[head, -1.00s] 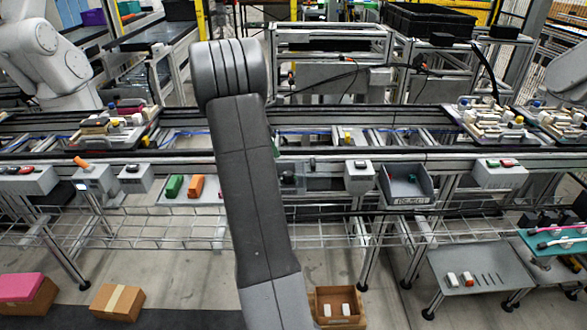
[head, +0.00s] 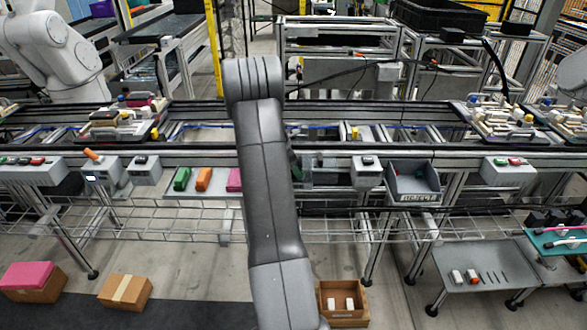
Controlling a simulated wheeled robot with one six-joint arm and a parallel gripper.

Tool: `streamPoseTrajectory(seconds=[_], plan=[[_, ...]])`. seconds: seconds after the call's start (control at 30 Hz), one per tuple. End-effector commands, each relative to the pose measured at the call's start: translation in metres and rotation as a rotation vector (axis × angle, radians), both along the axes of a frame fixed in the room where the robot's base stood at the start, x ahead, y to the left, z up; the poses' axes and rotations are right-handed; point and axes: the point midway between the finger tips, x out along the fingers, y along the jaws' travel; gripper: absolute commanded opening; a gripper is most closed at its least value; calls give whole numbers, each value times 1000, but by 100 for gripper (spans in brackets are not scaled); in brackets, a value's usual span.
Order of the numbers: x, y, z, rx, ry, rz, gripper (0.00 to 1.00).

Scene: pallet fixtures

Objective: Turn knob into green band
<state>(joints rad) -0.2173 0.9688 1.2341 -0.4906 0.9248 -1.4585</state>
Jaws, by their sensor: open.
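No knob with a green band can be made out clearly. A grey box (head: 103,172) on the front rail at the left has a small display on its front and an orange handle-like part (head: 90,154) tilted on top; I cannot tell if this is the knob. A small dark unit with a clear part (head: 312,172) sits just right of my arm, partly hidden by it. My arm rises through the middle of the head view and bends away at the conveyor. My gripper is hidden behind it.
A conveyor with loaded pallets (head: 125,120) crosses the view. Along its front are button boxes (head: 508,170), green (head: 181,179), orange (head: 203,180) and magenta (head: 234,180) blocks, and a grey reject bin (head: 413,183). Cartons (head: 125,292) stand on the floor.

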Motion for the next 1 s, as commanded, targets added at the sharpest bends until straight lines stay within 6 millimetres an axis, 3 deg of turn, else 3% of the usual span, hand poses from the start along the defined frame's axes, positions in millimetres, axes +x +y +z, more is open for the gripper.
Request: streamPoseTrajectory(seconds=[0.13,0.3,0.47,0.8,1.0], plan=[[0,0,0,0,0,0,42],[0,0,0,0,0,0,11],[0,0,1,1,-1,-19,11],[3,1,2,0,-1,-329,11],[3,1,1,0,-2,-404,11]])
